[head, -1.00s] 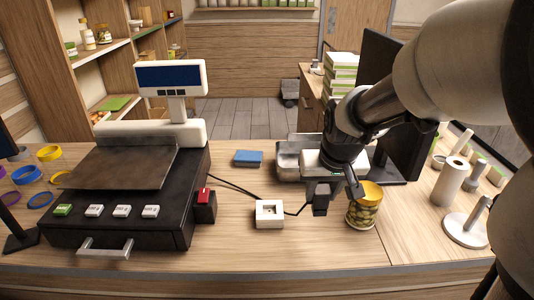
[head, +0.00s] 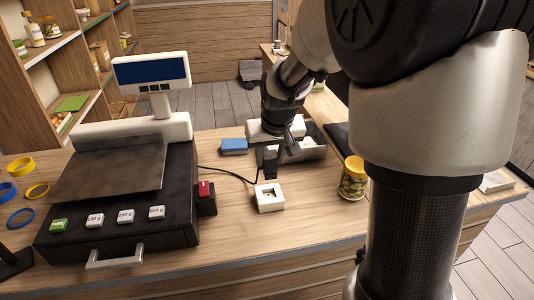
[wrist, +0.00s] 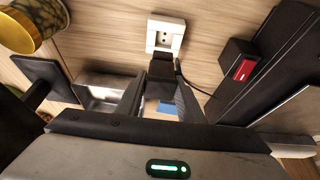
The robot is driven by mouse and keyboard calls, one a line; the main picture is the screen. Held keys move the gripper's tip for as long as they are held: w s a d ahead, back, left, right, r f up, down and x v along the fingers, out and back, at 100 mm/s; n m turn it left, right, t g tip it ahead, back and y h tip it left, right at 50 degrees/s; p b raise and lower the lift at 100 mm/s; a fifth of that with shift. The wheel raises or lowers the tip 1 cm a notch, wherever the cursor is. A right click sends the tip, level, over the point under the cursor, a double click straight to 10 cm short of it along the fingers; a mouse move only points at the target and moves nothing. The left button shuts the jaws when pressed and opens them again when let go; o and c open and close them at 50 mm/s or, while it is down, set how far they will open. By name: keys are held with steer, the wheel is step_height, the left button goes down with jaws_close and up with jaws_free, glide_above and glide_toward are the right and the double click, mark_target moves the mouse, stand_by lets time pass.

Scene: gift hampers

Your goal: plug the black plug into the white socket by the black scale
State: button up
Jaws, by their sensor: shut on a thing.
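The white socket (head: 269,197) lies on the wooden counter to the right of the black scale (head: 120,205), its holes facing up. It also shows at the top of the wrist view (wrist: 165,36). My gripper (head: 280,150) is shut on the black plug (wrist: 161,68), which hangs just behind the socket in the head view (head: 270,160). In the wrist view the plug sits between the two fingertips (wrist: 160,92), close to the socket's near edge. The plug's cord runs off toward the scale. The plug's prongs are hidden.
A red switch (head: 205,190) sits on a black box at the scale's side. A jar with a yellow lid (head: 353,178) stands right of the socket. A blue block (head: 233,146) and a metal tray (head: 310,150) lie behind. The counter in front of the socket is clear.

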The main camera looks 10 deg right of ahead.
mark_target(269, 173)
steer(key=shift+w+a, duration=0.1)
stand_by(0.5)
steer(key=shift+f+b, duration=2.35)
steer(key=shift+f, duration=0.45)
steer(key=o, duration=0.5)
steer(key=shift+c, duration=0.2)
steer(key=shift+r, duration=0.1)
steer(key=c, duration=0.6)
steer(key=shift+f+b, duration=1.6)
steer(key=shift+b, duration=0.1)
stand_by(0.8)
stand_by(0.4)
steer(key=o, duration=1.3)
